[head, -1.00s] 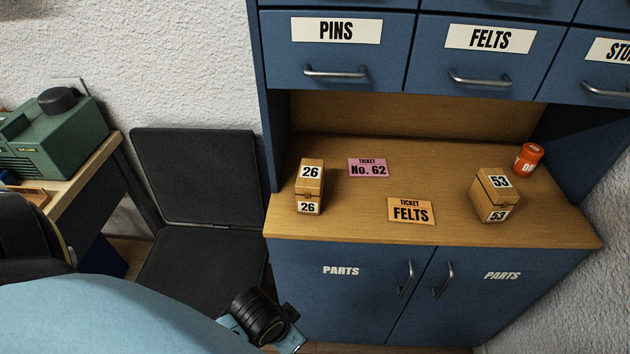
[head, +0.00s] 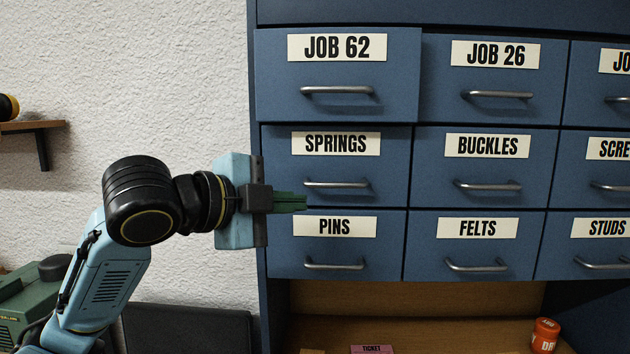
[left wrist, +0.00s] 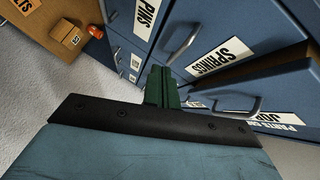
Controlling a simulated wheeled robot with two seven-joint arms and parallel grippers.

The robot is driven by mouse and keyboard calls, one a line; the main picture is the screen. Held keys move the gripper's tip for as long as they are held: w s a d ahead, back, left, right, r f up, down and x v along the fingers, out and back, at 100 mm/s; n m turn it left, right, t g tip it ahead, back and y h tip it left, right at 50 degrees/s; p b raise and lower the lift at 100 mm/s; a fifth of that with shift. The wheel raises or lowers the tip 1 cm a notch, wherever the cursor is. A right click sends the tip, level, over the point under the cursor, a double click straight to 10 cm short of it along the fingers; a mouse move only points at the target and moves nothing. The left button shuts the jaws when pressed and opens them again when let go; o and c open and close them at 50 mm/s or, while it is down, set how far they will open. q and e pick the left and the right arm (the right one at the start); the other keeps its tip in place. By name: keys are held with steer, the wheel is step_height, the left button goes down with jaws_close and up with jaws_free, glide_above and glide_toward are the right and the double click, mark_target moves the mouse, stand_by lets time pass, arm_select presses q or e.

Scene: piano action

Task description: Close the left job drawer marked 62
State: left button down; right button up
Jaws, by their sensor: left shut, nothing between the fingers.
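The left job drawer marked JOB 62 (head: 338,105) is at the top left of the cabinet in the head view. Its front stands out a little from its neighbours, so it is partly open. In the left wrist view its label (left wrist: 272,117) shows at the right, with a brown wooden drawer side behind the front. My left gripper (head: 303,202) is shut and empty, in front of the cabinet's left side, below the JOB 62 drawer and near the SPRINGS and PINS drawers. Its green fingers (left wrist: 161,86) also show in the left wrist view. My right gripper is not in view.
The JOB 26 drawer (head: 495,111) sits flush to the right. SPRINGS (head: 300,168) and PINS (head: 300,246) drawers lie below, with bar handles sticking out. An orange-red can (head: 545,334) stands on the worktop.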

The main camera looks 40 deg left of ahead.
mark_target(309, 113)
arm_select(q)
steer(key=s+r+m+t, duration=0.1)
steer(key=s+r+m, duration=0.1)
steer(key=s+r, duration=0.3)
steer(key=s+r+m+t, duration=0.1)
steer(key=s+r+m, duration=0.1)
steer(key=r, duration=0.5)
steer(key=shift+h, duration=0.4)
steer(key=p+x, duration=0.4)
steer(key=a+p+x, duration=0.1)
steer(key=p+x, duration=0.3)
steer(key=a+p+x, duration=0.1)
steer(key=p+x, duration=0.3)
steer(key=shift+w+r, duration=0.15)
steer(key=shift+w, duration=0.1)
steer(key=shift+w+a, duration=0.25)
steer(key=shift+w, duration=0.1)
steer(key=w+a, duration=0.2)
steer(key=w, duration=0.1)
steer(key=shift+w+p, duration=0.2)
steer(key=shift+p, duration=0.15)
steer(key=shift+s+a+r, duration=0.1)
